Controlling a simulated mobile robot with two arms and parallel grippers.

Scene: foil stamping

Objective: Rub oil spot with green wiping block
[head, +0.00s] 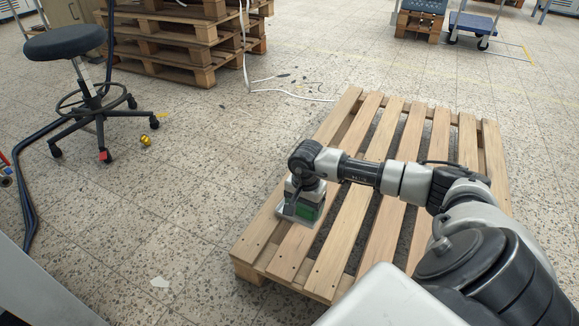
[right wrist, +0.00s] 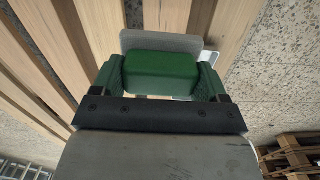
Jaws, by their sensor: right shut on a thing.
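My right gripper (head: 303,207) is low over the left side of the wooden pallet (head: 337,255), shut on the green wiping block (head: 309,211). In the right wrist view the block (right wrist: 161,72) sits between the two green fingers. A flat grey plate (right wrist: 160,41) shows just beyond the block; in the head view its edge (head: 286,213) shows at the block, over the slats. I cannot tell whether the block touches the plate. I cannot make out an oil spot in either view. My left gripper is not in view.
A black stool (head: 65,42) stands on the left, with a small yellow object (head: 145,140) beside it. Stacked pallets (head: 180,45), a white cable (head: 290,95) and a blue cart (head: 473,24) are behind. The speckled floor left of the pallet is mostly clear.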

